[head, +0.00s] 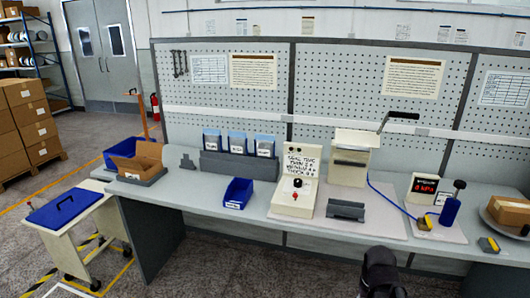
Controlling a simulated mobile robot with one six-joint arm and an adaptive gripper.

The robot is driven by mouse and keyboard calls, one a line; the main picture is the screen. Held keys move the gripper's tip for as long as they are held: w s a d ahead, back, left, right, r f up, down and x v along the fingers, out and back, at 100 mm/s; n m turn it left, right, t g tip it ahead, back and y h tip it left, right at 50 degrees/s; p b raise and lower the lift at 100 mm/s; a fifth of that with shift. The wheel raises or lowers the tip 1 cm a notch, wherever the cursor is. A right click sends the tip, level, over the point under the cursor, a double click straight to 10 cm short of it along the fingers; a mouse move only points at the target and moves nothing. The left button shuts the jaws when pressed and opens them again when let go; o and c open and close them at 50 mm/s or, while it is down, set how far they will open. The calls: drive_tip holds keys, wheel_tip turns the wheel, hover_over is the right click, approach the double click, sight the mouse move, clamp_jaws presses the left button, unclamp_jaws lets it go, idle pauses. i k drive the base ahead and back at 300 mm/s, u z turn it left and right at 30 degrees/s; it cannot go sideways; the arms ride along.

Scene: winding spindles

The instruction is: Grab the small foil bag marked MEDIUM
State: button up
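Three small upright bags with blue-and-silver fronts and white labels stand side by side in a grey rack (240,166) on the bench, left of centre. They are a left bag (212,140), a middle bag (237,143) and a right bag (264,144). Their label print is too small to read, so I cannot tell which is marked MEDIUM. My gripper (382,270) seems to be the dark shape at the bottom edge, right of centre, in front of the bench and well apart from the bags. Its fingers cannot be made out.
A blue bin (237,193) sits in front of the rack. Right of it stand a cream control box (297,185), a cream device with a black lever (350,160) and a grey holder (346,210). An open carton (138,160) is at left. A pegboard (338,90) rises behind.

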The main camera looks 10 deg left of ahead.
sight(264, 145)
drive_tip(key=z, duration=0.05)
drive_tip(key=i, duration=1)
drive_tip(key=u, duration=0.05)
